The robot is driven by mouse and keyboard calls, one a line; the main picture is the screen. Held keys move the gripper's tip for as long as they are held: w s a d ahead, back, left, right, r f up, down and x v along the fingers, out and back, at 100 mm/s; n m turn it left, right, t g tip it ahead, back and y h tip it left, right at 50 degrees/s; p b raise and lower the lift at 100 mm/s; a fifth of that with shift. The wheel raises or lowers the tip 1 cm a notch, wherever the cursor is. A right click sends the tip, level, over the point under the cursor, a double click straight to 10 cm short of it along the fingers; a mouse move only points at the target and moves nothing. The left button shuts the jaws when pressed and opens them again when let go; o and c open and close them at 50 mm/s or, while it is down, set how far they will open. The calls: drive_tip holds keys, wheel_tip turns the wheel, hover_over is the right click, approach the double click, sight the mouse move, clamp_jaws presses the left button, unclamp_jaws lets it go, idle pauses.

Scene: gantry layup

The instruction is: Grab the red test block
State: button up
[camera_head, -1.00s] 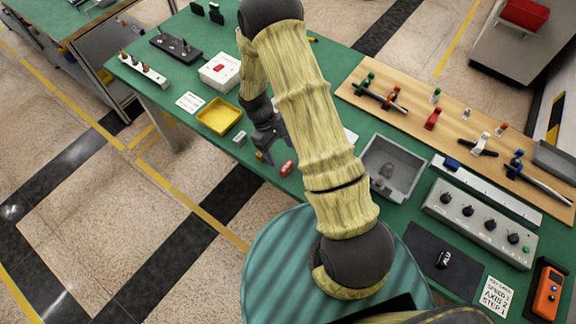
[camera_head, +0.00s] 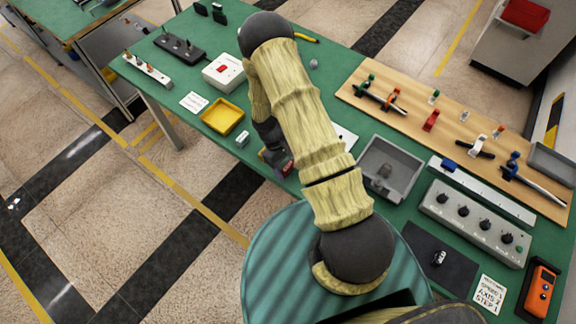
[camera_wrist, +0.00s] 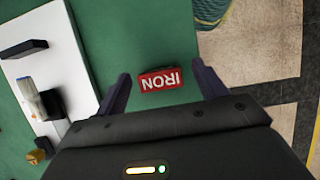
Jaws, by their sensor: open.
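My gripper (camera_wrist: 162,74) is open, with one dark finger on each side of the block. Gaps of green show between the block and both fingers, so it is not gripped. In the head view my gripper (camera_head: 276,162) is low at the table's near edge, and it and my arm hide most of the block.
A yellow tray (camera_head: 222,117) and a small grey block (camera_head: 242,139) stand left of my gripper. A grey bin (camera_head: 406,158) is to the right, before a wooden board (camera_head: 460,112) with clamps. A white panel (camera_wrist: 40,75) with dark parts lies left in the wrist view.

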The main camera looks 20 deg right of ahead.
drive_tip(key=shift+s+f, duration=0.1)
drive_tip(key=shift+f, duration=0.25)
drive_tip(key=c, duration=1.3)
